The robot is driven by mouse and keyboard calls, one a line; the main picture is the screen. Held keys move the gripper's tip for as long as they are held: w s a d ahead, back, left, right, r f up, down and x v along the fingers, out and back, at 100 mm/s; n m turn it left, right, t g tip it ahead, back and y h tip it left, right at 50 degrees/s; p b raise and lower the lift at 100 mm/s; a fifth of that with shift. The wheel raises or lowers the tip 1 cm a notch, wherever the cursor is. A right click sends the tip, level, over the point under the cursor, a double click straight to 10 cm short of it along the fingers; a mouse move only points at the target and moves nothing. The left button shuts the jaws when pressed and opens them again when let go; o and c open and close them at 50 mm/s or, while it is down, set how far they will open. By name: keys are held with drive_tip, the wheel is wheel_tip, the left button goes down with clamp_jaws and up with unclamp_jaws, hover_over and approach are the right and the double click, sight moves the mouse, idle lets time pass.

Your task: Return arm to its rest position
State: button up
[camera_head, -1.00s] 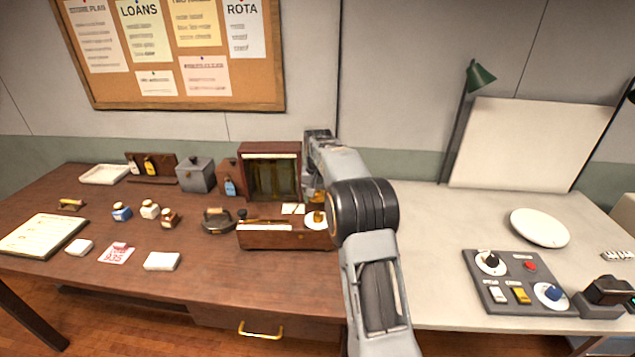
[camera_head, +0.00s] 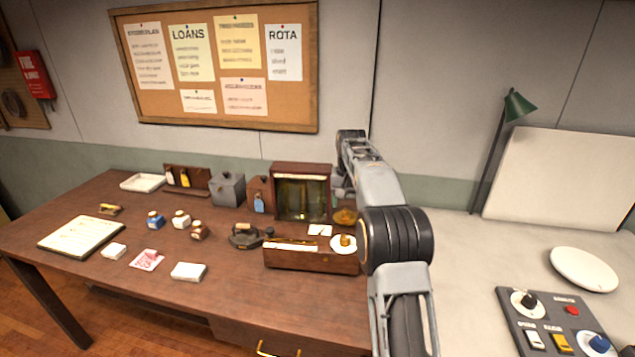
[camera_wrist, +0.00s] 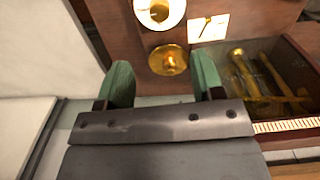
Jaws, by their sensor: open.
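My arm (camera_head: 394,235) reaches from the bottom of the head view up over the seam between the brown desk (camera_head: 120,290) and the pale counter. My gripper is mostly hidden behind the arm there. In the wrist view my gripper (camera_wrist: 162,82) has its two green fingers wide apart with nothing held between them. A round brass piece (camera_wrist: 168,60) lies beyond the fingertips; it also shows beside the arm in the head view (camera_head: 345,217). A white disc with a brass knob (camera_head: 344,243) sits close by on a wooden box.
An upright dark wooden case (camera_head: 301,170) with brass pieces inside stands left of the arm. A green lamp (camera_head: 518,106), white plate (camera_head: 584,270) and control panel (camera_head: 555,326) are at right.

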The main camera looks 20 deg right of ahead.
drive_tip(key=shift+n, duration=0.4)
drive_tip(key=f, duration=0.2)
drive_tip(key=s+f, duration=0.1)
drive_tip(key=f, duration=0.1)
drive_tip(key=shift+s+a+f, duration=0.1)
drive_tip(key=shift+a+f, duration=0.1)
drive_tip(key=shift+f, duration=0.15)
drive_tip(key=s+a+r+n+t, duration=0.1)
drive_tip(key=s+a, duration=0.3)
drive_tip(key=s, duration=0.5)
drive_tip(key=s+a+n+t, duration=0.1)
drive_tip(key=s+a, duration=0.3)
drive_tip(key=s, duration=0.6)
drive_tip(key=s+a+r+n+t, duration=0.1)
drive_tip(key=s+a, duration=0.3)
drive_tip(key=s, duration=0.5)
drive_tip(key=shift+s+r+n+t, duration=0.3)
drive_tip(key=shift+s+n+t, duration=0.1)
drive_tip(key=shift+t, duration=0.3)
